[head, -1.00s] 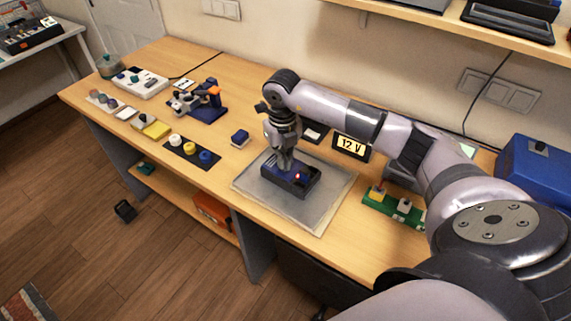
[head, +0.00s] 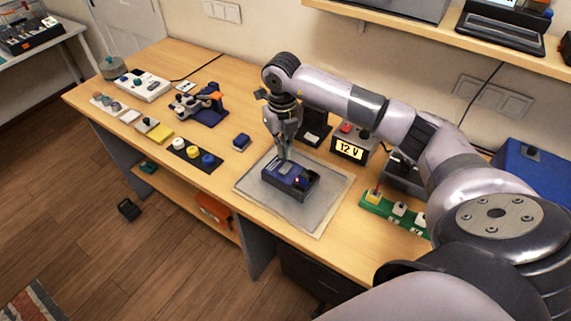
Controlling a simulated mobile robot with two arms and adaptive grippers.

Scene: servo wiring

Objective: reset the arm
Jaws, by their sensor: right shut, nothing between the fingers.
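My right arm (head: 395,120) reaches in from the right across the bench. Its gripper (head: 284,156) points down with its fingers shut and nothing between them. The fingertips are at the far left edge of a dark blue box-shaped device (head: 290,179); I cannot tell whether they touch it. The device lies on a grey mat (head: 255,203) with a pale border. My left gripper is not in view.
A 12 V display unit (head: 350,148) stands behind the mat, and a green terminal block (head: 393,211) lies to its right. A small blue block (head: 241,142), a dark tray of round coloured parts (head: 194,153) and a blue clamp-like fixture (head: 203,108) are to the left.

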